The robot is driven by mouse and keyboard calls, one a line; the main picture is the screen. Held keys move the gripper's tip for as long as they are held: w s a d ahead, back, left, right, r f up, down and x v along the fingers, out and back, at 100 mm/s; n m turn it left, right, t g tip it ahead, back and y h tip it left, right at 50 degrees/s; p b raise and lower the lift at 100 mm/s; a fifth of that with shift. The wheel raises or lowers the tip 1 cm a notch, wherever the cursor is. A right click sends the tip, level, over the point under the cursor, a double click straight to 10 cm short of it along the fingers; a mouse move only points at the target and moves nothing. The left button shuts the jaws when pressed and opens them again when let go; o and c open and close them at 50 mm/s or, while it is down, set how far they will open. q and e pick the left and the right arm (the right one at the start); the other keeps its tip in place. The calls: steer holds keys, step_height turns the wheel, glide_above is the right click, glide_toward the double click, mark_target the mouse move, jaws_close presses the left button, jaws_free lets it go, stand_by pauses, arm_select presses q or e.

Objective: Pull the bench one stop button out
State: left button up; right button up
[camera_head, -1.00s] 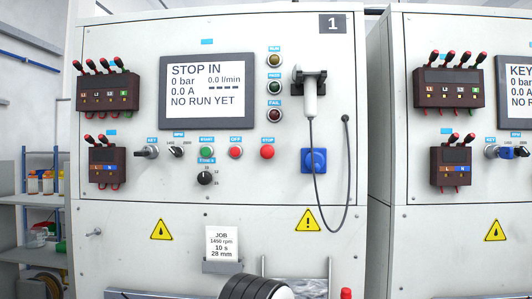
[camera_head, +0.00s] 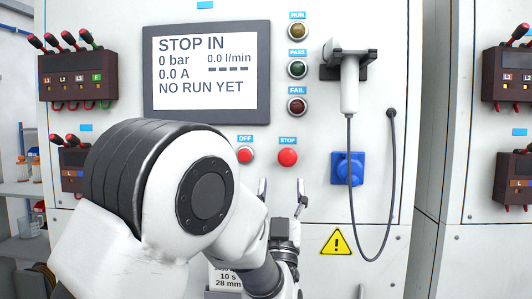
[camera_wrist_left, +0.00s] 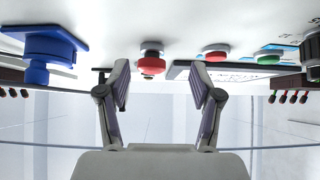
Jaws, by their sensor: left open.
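The red stop button (camera_head: 288,158) sits on the white panel under its blue STOP label. In the left wrist view the same button (camera_wrist_left: 151,64) shows between and beyond the fingertips, apart from them. My left gripper (camera_head: 282,190) is open and empty, just below the button. Its two fingers also frame the wrist view (camera_wrist_left: 160,78). The bench one screen (camera_head: 207,70) reads STOP IN and NO RUN YET. My right gripper is not in view.
The red OFF button (camera_head: 245,155) is left of the stop button. A blue socket (camera_head: 348,169) and a hanging cable (camera_head: 392,190) are to its right. Indicator lamps (camera_head: 298,69) are above. My left arm hides the panel's lower left part.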

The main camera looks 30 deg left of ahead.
mark_target(287, 161)
arm_select(q)
steer(key=shift+t, duration=0.3)
steer(key=r+p, duration=0.1)
steer(key=d+r+p, duration=0.1)
steer(key=r, duration=0.1)
steer(key=d+r+p, duration=0.1)
steer(key=r, duration=0.1)
steer(key=shift+r, duration=0.25)
steer(key=w+a, duration=0.1)
steer(key=w+a+p, duration=0.1)
steer(key=w+a, duration=0.1)
steer(key=shift+w+r+p, duration=0.2)
steer(key=shift+r+p, duration=0.1)
steer(key=shift+p, duration=0.05)
steer(key=shift+s+d+r, duration=0.1)
steer(key=shift+s+d, duration=0.1)
steer(key=shift+s+d+r, duration=0.1)
steer(key=shift+d, duration=0.15)
steer(key=shift+c, duration=0.9)
steer(key=shift+d, duration=0.1)
steer(key=c, duration=0.6)
jaws_close()
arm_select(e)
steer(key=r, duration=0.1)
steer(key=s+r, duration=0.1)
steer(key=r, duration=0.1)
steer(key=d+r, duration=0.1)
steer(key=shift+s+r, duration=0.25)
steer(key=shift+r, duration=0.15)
